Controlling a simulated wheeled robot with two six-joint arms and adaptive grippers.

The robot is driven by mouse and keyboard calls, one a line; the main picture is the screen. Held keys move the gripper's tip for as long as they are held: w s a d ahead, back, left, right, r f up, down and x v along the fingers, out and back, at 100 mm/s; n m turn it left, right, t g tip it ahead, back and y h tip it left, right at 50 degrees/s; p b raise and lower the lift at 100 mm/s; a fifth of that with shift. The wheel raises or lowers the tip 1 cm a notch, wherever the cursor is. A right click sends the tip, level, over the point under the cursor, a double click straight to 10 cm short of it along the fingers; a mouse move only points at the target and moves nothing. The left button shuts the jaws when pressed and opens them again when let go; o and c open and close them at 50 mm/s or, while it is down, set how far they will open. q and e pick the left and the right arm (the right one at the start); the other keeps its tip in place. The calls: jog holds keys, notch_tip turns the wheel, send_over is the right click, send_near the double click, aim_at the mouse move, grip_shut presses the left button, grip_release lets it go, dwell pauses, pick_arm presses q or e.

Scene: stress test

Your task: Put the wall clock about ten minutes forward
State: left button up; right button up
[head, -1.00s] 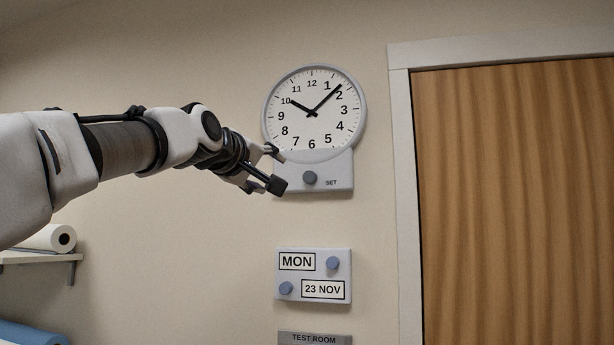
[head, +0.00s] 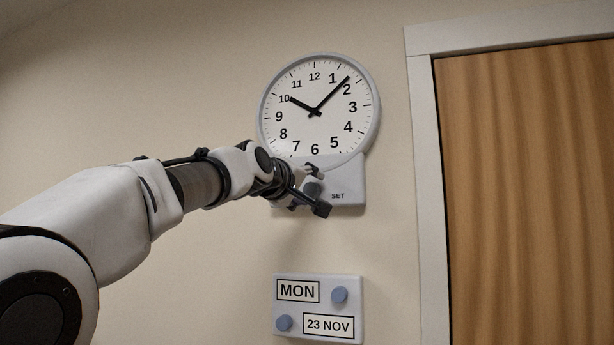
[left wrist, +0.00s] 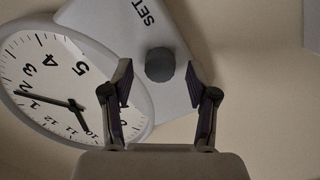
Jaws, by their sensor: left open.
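The round white wall clock (head: 330,130) has a grey rim. Its short hand points near 10 and its long hand between 1 and 2. Below the dial is a grey panel (head: 353,180) marked SET. It carries a dark grey round knob (left wrist: 160,64), largely covered by my gripper in the head view. My left gripper (head: 316,189) is open at the panel. In the left wrist view, my left gripper's fingers (left wrist: 159,72) stand on either side of the knob with gaps. I cannot tell how deep they reach. My right gripper is not in view.
Below the clock, a calendar plate (head: 318,308) reads MON and 23 NOV and has two blue-grey knobs. A wooden door (head: 530,200) with a white frame (head: 425,200) stands to the right. The wall between clock and calendar is bare.

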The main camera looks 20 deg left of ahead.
pick_arm(q)
jog(key=shift+w+d+f, duration=0.1)
jog(key=shift+w+f, duration=0.1)
jog(key=shift+w, duration=0.6)
jog(key=shift+s+a+r, duration=0.1)
jog(key=shift+s+r, duration=0.1)
jog(key=shift+s, duration=0.25)
jog(key=shift+s+a+r, duration=0.1)
jog(key=shift+s+r, duration=0.05)
jog(key=shift+s, duration=0.25)
jog(key=c, duration=0.4)
jog(key=shift+s+a, duration=0.1)
grip_shut()
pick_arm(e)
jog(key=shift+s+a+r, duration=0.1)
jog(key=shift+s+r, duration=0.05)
pick_arm(q)
jog(key=shift+r, duration=0.15)
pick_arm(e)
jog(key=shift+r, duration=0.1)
